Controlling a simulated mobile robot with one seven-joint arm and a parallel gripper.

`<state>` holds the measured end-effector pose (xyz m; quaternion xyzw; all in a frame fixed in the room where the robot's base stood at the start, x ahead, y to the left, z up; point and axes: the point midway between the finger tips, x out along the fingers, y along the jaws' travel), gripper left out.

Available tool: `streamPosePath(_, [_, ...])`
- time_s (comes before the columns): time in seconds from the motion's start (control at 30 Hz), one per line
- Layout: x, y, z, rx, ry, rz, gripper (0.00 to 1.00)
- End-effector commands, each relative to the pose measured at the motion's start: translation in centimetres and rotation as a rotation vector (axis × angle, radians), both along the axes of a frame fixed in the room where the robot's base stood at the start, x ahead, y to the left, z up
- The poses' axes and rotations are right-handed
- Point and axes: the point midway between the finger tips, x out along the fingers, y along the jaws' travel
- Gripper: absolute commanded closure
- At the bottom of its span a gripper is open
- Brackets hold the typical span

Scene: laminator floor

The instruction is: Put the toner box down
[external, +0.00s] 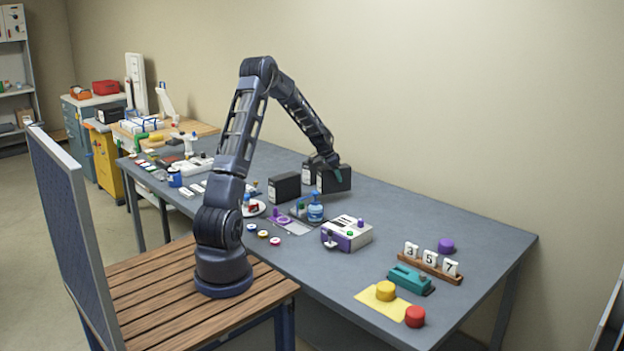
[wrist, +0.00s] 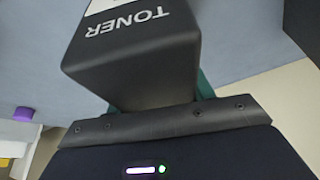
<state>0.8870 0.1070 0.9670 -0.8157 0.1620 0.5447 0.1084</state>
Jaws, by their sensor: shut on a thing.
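The toner box (wrist: 130,62) is a black box with white "TONER" lettering, filling the upper middle of the wrist view. In the external view it shows as a dark box (external: 336,181) under my gripper (external: 326,163), toward the back of the grey table (external: 420,214). My gripper (wrist: 152,108) is shut on the toner box. Whether the box touches the tabletop or hangs just above it, I cannot tell.
Another black box (external: 284,187) stands to the left, with a further dark box (external: 308,173) close beside the held one. A blue bottle (external: 315,210) and a white-purple device (external: 347,234) stand in front.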

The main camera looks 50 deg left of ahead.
Motion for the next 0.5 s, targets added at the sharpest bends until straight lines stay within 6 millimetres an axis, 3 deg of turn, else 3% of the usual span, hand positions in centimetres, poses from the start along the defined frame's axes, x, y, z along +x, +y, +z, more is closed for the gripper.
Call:
streamPosePath(0.3, [0.0,0.0,-3.7,-0.001,0.001,0.001,0.85])
streamPosePath(0.5, [0.0,0.0,-4.1,0.0,0.0,0.0,0.85])
